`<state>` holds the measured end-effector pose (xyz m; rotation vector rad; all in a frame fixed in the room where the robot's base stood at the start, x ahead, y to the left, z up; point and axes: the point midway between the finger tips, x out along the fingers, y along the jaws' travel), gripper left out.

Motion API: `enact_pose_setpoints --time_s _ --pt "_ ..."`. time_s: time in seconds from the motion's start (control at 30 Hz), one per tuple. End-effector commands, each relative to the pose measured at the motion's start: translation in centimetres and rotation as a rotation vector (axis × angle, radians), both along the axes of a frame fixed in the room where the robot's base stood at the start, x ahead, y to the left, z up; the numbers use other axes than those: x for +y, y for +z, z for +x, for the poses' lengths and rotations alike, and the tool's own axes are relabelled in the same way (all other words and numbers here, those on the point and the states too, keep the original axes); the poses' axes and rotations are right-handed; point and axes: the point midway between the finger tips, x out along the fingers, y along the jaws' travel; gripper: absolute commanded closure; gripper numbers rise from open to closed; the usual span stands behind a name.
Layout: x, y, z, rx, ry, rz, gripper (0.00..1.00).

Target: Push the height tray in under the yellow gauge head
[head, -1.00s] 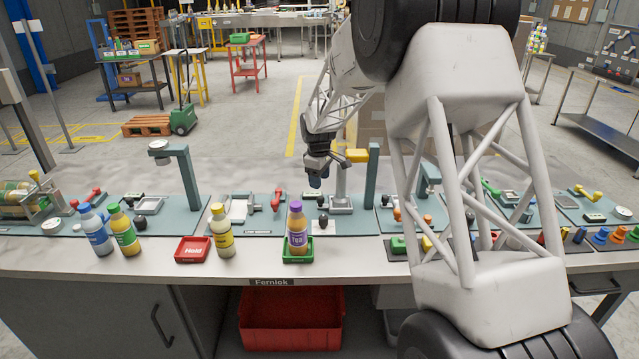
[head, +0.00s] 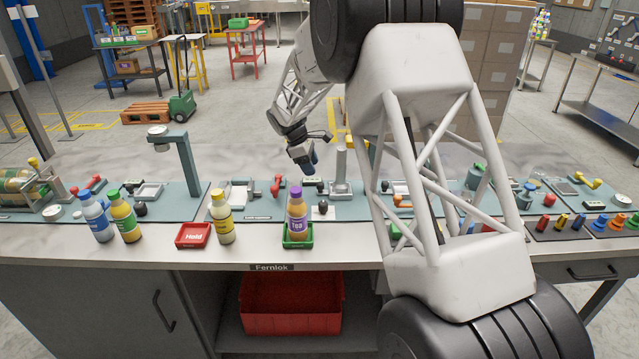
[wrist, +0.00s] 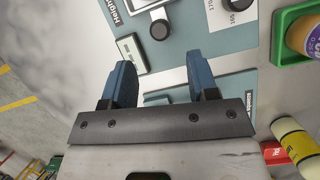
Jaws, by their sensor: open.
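My gripper (head: 309,166) is open and empty, pointing down above the teal station panel. In the wrist view its two blue fingers (wrist: 161,72) are apart with nothing between them. The height tray (head: 341,188) looks like a small grey tray at the foot of a silver column, right of my gripper. A black knob (head: 322,187) is at its left side; the knob (wrist: 160,28) also shows beyond the fingers in the wrist view, near a partly cut-off "Height" label (wrist: 117,8). The fingers do not visibly touch it. The yellow gauge head is hidden behind my arm.
A small display (wrist: 130,46) lies beside the knob. A purple-capped bottle (head: 297,217) stands in a green tray (head: 298,244) at the front. A yellow bottle (head: 221,218) and red tray (head: 194,236) are left. A red-handled fixture (head: 276,186) stands left of my gripper.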

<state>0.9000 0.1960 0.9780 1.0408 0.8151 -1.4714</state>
Motion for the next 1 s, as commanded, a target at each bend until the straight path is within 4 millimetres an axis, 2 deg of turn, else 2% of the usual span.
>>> enact_pose_setpoints --time_s 0.53,1.0 --pt "-0.2 -0.6 0.0 0.003 0.003 -0.007 0.46" --pt "-2.2 -5.2 -0.1 0.004 0.003 -0.007 0.46"
